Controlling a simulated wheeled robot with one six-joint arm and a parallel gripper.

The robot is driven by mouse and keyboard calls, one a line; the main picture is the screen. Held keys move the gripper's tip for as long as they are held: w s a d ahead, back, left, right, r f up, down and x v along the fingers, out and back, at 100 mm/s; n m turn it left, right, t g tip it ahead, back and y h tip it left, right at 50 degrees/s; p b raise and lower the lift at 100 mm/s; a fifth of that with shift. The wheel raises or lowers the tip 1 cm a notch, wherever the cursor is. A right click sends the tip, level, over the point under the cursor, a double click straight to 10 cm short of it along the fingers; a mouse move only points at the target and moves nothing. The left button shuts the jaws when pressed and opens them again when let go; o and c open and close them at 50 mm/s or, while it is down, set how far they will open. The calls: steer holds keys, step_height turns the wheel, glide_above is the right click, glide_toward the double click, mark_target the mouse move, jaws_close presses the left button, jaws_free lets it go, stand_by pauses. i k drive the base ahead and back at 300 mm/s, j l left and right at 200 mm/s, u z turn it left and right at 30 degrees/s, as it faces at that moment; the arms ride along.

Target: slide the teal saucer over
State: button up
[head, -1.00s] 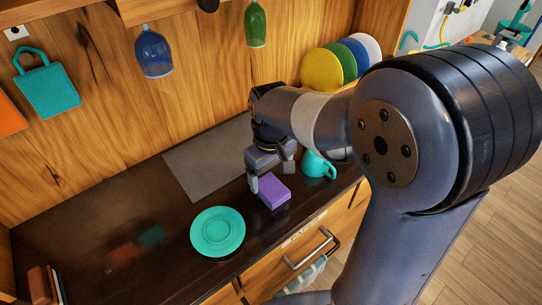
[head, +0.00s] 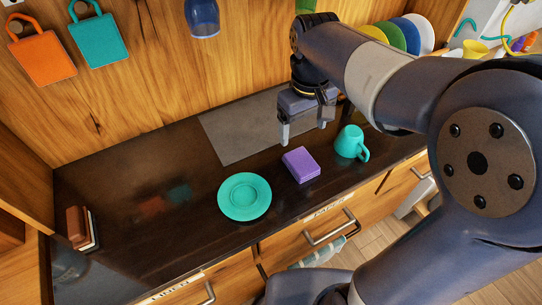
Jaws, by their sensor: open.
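The teal saucer (head: 245,197) lies flat and empty on the dark counter, close to its front edge. My gripper (head: 304,130) is open and empty, with its fingers pointing down above the counter near the grey mat. It is behind and to the right of the saucer and does not touch it. A purple block (head: 301,165) lies on the counter to the right of the saucer, just in front of my gripper. The saucer is fully in view.
A grey mat (head: 237,130) lies at the back. Books (head: 82,228) stand at the far left. The dark counter (head: 130,190) left of the saucer is clear. A drawer handle (head: 329,229) sticks out below the front edge.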

mark_target(243, 196)
steer(key=u, duration=1.25)
steer(key=k+l+z, duration=0.15)
